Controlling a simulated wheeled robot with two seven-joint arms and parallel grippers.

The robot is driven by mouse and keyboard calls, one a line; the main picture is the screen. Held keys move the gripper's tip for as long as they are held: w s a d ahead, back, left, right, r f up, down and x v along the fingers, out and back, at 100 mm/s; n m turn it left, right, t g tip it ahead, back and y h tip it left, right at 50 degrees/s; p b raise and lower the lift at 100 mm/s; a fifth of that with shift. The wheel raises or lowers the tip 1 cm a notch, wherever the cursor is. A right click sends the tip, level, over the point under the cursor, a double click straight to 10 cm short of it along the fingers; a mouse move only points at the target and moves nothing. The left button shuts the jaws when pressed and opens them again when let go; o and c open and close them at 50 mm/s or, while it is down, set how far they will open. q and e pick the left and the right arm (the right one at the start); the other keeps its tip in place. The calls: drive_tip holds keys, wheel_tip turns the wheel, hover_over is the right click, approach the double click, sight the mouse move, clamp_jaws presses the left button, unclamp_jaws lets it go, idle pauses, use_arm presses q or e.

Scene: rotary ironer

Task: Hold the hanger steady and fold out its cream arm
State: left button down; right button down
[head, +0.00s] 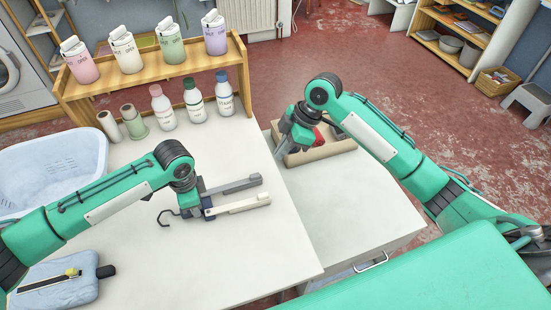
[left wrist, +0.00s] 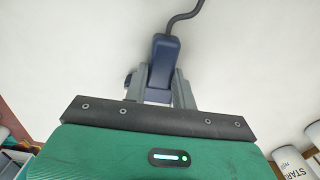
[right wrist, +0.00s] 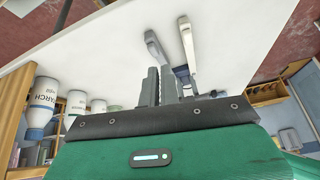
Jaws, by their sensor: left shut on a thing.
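The hanger lies over the white table, with a dark hook (head: 166,215), a navy hub (left wrist: 160,62), a grey arm (head: 236,186) and a cream arm (head: 243,205). Both arms point right, side by side and roughly parallel. My left gripper (head: 190,207) is shut on the navy hub; its fingers (left wrist: 158,88) flank it in the left wrist view. My right gripper (head: 279,151) is empty, to the upper right of the arm tips and apart from them. Its fingers (right wrist: 160,86) look closed together. The cream arm also shows in the right wrist view (right wrist: 188,45).
A wooden tray (head: 333,152) with a red item stands beside my right gripper. A wooden rack (head: 78,92) with several bottles stands at the back. A laundry basket (head: 88,150) and a pale blue board (head: 60,287) are at the left.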

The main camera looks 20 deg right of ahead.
drive_tip(key=a+f+n+g, duration=0.1)
drive_tip(key=a+f+g, duration=0.1)
drive_tip(key=f, duration=0.1)
drive_tip(key=a+f+n+g, duration=0.1)
drive_tip(key=a+f+g, duration=0.1)
drive_tip(key=f, duration=0.1)
drive_tip(key=s+a+f+n+g, duration=0.1)
drive_tip(key=a+f+g, duration=0.1)
drive_tip(key=f, duration=0.2)
drive_tip(key=shift+s+a+h, duration=0.1)
drive_tip(key=shift+a+h, duration=0.05)
drive_tip(key=shift+h, duration=0.25)
idle(0.5)
